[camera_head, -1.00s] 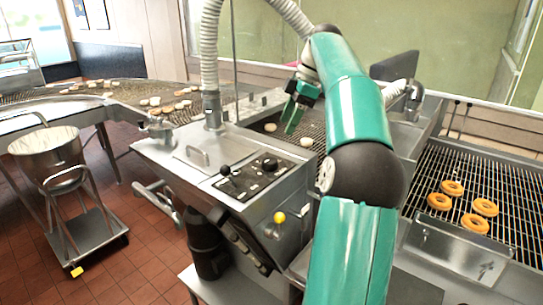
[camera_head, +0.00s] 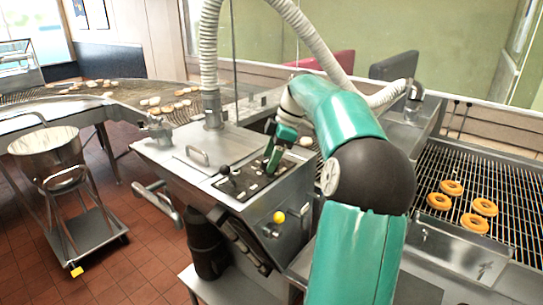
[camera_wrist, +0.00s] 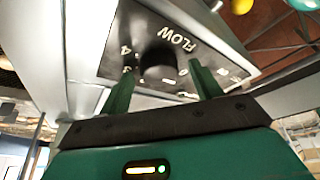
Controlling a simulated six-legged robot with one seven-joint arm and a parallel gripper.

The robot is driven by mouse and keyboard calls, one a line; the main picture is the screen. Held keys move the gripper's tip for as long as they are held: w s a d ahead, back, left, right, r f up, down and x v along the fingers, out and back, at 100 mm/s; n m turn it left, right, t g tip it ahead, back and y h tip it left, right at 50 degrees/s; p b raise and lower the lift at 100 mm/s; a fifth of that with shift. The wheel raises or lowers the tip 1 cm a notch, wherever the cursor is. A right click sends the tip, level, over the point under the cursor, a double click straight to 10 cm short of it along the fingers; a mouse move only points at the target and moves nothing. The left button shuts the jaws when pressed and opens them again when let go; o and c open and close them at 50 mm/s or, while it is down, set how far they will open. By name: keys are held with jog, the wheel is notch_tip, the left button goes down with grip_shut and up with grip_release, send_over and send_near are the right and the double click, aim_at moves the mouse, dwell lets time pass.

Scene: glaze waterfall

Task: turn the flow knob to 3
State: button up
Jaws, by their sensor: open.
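The flow knob (camera_wrist: 157,66) is a dark round knob on a black panel (camera_wrist: 185,55). In the wrist view the word FLOW and the numbers 4 and 3 show beside it; its pointer cannot be made out. My gripper (camera_wrist: 164,80) is open, with one green finger on each side of the knob in the picture. I cannot tell whether the fingers touch it. In the head view my gripper (camera_head: 271,166) is over the right part of the panel (camera_head: 238,188) and hides the knob.
A black-ball lever (camera_head: 224,170) stands at the panel's left. A yellow ball handle (camera_head: 279,217) sticks out of the machine's front. A metal lid handle (camera_head: 197,155) is behind. Several ring doughnuts (camera_head: 485,207) lie on a wire rack at right.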

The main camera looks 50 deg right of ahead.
jog(key=c, duration=1)
jog(key=shift+o, duration=0.2)
